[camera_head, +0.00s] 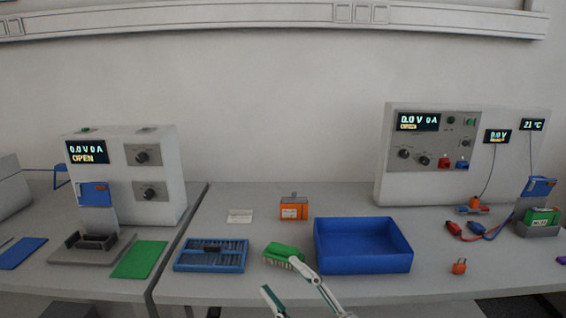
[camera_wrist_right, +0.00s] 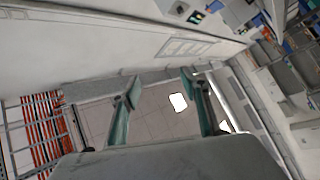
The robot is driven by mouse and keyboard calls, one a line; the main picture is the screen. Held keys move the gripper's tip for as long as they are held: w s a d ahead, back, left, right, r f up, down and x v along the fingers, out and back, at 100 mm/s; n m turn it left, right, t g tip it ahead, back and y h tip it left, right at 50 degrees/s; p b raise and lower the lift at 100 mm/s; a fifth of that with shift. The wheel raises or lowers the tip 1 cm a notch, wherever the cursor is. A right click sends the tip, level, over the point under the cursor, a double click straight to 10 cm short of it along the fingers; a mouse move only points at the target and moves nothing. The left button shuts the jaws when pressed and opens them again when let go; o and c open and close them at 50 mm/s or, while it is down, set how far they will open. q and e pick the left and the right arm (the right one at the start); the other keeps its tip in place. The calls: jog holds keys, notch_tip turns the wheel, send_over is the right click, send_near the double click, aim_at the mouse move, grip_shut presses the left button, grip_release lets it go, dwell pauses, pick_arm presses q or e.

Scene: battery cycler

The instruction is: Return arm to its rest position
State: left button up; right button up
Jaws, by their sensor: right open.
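My right gripper (camera_head: 281,276) rises from the bottom edge of the head view, near the table's front edge. Its two fingers are apart with nothing between them. One fingertip overlaps the right end of the green brush (camera_head: 284,251) in the picture; I cannot tell whether they touch. In the right wrist view the gripper (camera_wrist_right: 160,86) is also open and empty, with the floor and room beyond it, tilted. My left gripper is not in view.
A blue bin (camera_head: 362,267) stands right of the brush, and a blue slotted tray (camera_head: 211,264) lies to its left. An orange box (camera_head: 293,210) stands behind. Instruments stand at left (camera_head: 160,173) and right (camera_head: 437,183). An orange-red item (camera_head: 459,267) lies near the right front.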

jog(key=w+d+f+m+t+h, duration=0.1)
jog(key=d+f+m+h, duration=0.25)
jog(key=f, duration=0.25)
jog(key=d+f+m+t+h, duration=0.1)
jog(key=d+f+m+h, duration=0.25)
jog(key=f, duration=0.35)
jog(key=s+d+f+m+g+h, duration=0.2)
jog(key=s+d+f, duration=0.2)
jog(key=f, duration=0.5)
jog(key=s+d+f+m+g+h, duration=0.2)
jog(key=s+d+f+m+h, duration=0.1)
jog(key=s+f, duration=0.3)
jog(key=s+d+f+m+g+h, duration=0.2)
jog(key=s+d+f, duration=0.3)
jog(key=f, duration=0.6)
jog(key=shift+d+f+m+g, duration=0.25)
jog(key=shift+f+m+g, duration=0.05)
jog(key=shift+m+g, duration=0.1)
